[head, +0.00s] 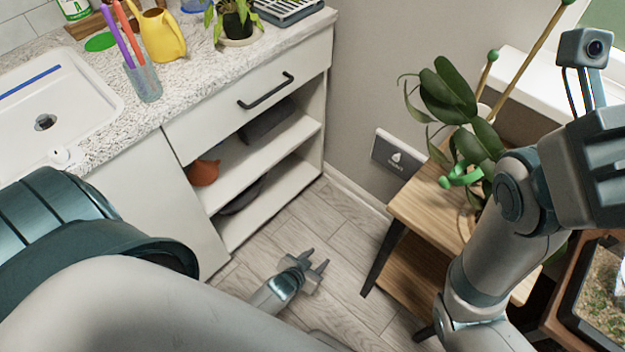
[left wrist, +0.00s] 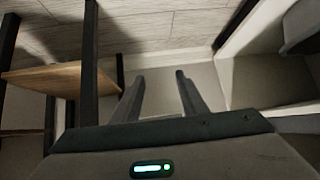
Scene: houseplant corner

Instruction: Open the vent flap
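A dark grey panel (head: 398,153) with a white surround and a white drop-like mark is set low in the wall. It looks closed and flat; I take it to be the vent flap. My left gripper (head: 314,262) is low over the floor, short of the wall, open and empty, and apart from the panel. In the left wrist view its two fingers (left wrist: 160,88) are spread with nothing between them; I cannot make out the panel there. My right arm is raised at the right, its gripper fingers out of view.
A wooden plant stand (head: 418,205) with dark legs stands right of the panel, carrying a leafy plant (head: 445,95). An open-shelved cabinet (head: 255,178) is on the left. A glass-sided planter box (head: 603,300) is at lower right.

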